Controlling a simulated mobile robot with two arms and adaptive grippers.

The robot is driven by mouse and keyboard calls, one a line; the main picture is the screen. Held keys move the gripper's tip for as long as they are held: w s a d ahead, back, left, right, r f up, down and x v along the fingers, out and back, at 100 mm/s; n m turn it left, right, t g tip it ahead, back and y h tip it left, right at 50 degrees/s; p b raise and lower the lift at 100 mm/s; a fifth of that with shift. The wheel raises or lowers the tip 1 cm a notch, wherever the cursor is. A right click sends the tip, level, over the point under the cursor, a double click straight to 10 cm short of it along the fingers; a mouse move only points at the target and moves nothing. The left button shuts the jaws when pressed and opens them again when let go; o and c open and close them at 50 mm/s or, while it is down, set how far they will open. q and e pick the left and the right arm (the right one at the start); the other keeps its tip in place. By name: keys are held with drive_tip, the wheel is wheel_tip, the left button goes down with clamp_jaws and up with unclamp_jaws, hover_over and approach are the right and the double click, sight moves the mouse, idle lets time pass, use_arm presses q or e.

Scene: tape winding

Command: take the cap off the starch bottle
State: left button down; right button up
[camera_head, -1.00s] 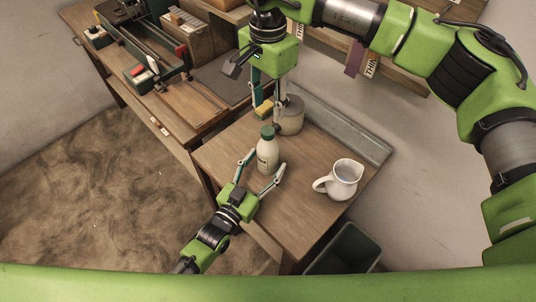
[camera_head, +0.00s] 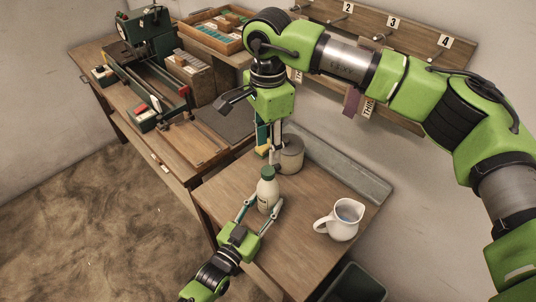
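The starch bottle (camera_head: 268,196) is cream-white and stands upright on the small wooden table (camera_head: 295,245). Its green cap (camera_head: 267,173) is on top. My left gripper (camera_head: 267,203) reaches in from below left. Its fingers lie along both sides of the bottle's body and look shut on it. My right gripper (camera_head: 272,160) points down from above, with its fingers just behind or over the cap. The fingers overlap other things there, so I cannot tell whether they touch the cap or how far apart they are.
A white jug (camera_head: 340,220) stands to the right of the bottle. A grey pot (camera_head: 291,155) stands close behind. A grey trough (camera_head: 345,172) runs along the wall. A dark bin (camera_head: 355,285) is below the right edge. A workbench with a green machine (camera_head: 148,35) is at upper left.

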sight(268, 170)
drive_tip(key=m, duration=1.5)
drive_tip(key=shift+m, duration=0.4)
drive_tip(key=m, duration=1.9)
drive_tip(key=shift+m, duration=0.4)
drive_tip(key=m, duration=0.5)
drive_tip(key=shift+f+m, duration=0.25)
drive_tip(key=shift+m, duration=0.15)
wheel_tip(268, 170, down, 8)
drive_tip(key=shift+r, duration=0.25)
drive_tip(key=shift+c, duration=0.3)
